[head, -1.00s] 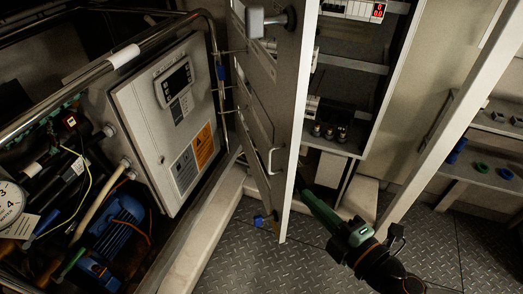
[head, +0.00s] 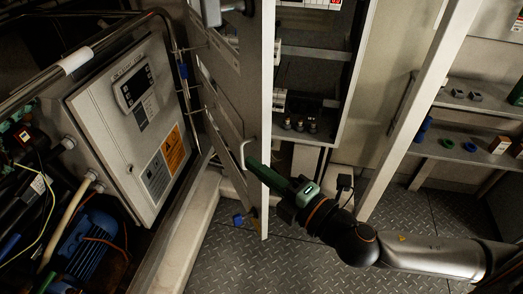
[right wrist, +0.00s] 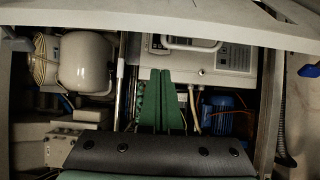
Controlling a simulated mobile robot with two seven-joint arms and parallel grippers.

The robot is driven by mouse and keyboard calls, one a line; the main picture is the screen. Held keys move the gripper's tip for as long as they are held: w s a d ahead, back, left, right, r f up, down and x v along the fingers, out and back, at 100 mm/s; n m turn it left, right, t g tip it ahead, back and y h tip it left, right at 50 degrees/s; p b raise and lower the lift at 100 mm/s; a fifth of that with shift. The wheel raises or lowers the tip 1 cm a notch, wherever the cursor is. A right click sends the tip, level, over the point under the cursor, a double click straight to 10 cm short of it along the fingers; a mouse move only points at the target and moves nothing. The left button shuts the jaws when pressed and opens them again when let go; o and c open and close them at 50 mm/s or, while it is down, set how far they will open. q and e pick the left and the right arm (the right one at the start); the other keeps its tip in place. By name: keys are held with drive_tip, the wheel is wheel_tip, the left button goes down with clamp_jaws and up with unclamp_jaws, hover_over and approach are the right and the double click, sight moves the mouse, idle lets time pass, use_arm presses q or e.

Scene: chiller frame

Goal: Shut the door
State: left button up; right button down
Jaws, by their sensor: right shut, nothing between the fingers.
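The door (head: 256,90) is a tall grey panel standing open in the head view, seen nearly edge-on. It stands between the control box and the open cabinet (head: 345,100). A pale bar handle (head: 243,152) sits low on its left face. My right gripper (head: 250,164) has its green fingers shut and empty. They cross in front of the door's near edge, just below the handle; I cannot tell whether they touch. In the right wrist view the shut fingers (right wrist: 162,72) point away from the camera. My left gripper is not in view.
A grey control box (head: 130,125) with a display, a tubular rail (head: 75,60) and a blue motor (head: 92,245) fill the left side. A pale post (head: 420,110) and shelves (head: 470,150) stand at right. Checkered floor (head: 235,265) lies below.

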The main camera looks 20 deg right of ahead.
sight(249, 141)
drive_tip(key=x, duration=0.1)
drive_tip(key=p+x, duration=0.1)
drive_tip(key=x, duration=0.2)
drive_tip(key=shift+w+a+r, duration=0.1)
drive_tip(key=shift+w+r, duration=0.1)
drive_tip(key=shift+r, duration=0.1)
drive_tip(key=d, duration=0.3)
drive_tip(key=shift+d+f, duration=0.2)
drive_tip(key=shift+f, duration=0.1)
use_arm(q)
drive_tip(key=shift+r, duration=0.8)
use_arm(e)
drive_tip(key=shift+d, duration=0.35)
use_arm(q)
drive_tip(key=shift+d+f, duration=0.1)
use_arm(e)
drive_tip(key=shift+w+d, duration=0.1)
drive_tip(key=shift+d, duration=0.1)
